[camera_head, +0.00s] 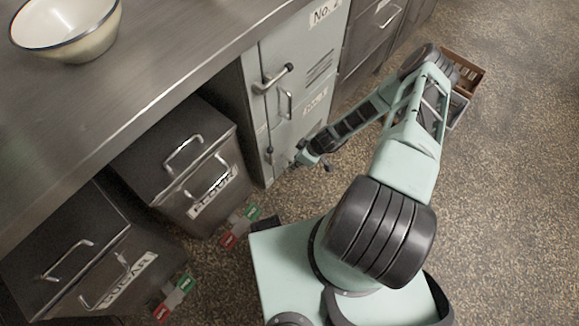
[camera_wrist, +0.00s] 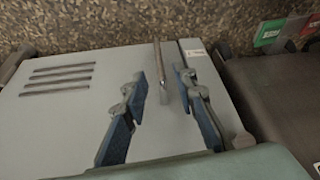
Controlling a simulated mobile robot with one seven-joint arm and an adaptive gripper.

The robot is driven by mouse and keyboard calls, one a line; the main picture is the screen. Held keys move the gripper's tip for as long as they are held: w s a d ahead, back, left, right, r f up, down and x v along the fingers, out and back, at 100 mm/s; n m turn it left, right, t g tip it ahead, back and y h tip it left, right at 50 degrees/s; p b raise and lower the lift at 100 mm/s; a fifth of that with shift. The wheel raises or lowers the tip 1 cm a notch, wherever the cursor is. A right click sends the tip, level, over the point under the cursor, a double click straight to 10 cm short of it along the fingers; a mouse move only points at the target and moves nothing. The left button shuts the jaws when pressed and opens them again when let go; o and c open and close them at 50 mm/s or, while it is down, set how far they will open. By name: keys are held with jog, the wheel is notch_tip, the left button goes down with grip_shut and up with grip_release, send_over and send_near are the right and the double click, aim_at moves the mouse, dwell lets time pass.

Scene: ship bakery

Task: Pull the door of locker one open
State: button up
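The grey-green locker front (camera_head: 300,60) stands under the counter in the head view, with vent slots, a dark lever handle (camera_head: 272,79) and a thin upright bar handle (camera_head: 287,103). An upper label (camera_head: 325,12) reads "No. 2"; a lower label (camera_head: 316,101) is too small to read. My gripper (camera_head: 297,160) is low in front of the locker. In the wrist view, my gripper (camera_wrist: 160,74) is open, its two fingers on either side of a bar handle (camera_wrist: 159,70) on a grey door (camera_wrist: 95,105). The door looks shut. I cannot tell whether the fingers touch the bar.
Dark bins (camera_head: 180,150) with wire handles and labels stand left of the locker. Red and green tags (camera_head: 240,226) lie near them. A white bowl (camera_head: 66,28) sits on the steel counter (camera_head: 170,45). A brown crate (camera_head: 462,72) is on the floor behind my arm. Speckled floor lies open to the right.

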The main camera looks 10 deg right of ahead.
aim_at(290, 172)
jog(key=b+x, duration=0.2)
jog(key=x, duration=0.5)
jog(key=shift+f, duration=0.2)
jog(key=shift+w, duration=0.1)
jog(key=shift+c, duration=0.6)
grip_shut()
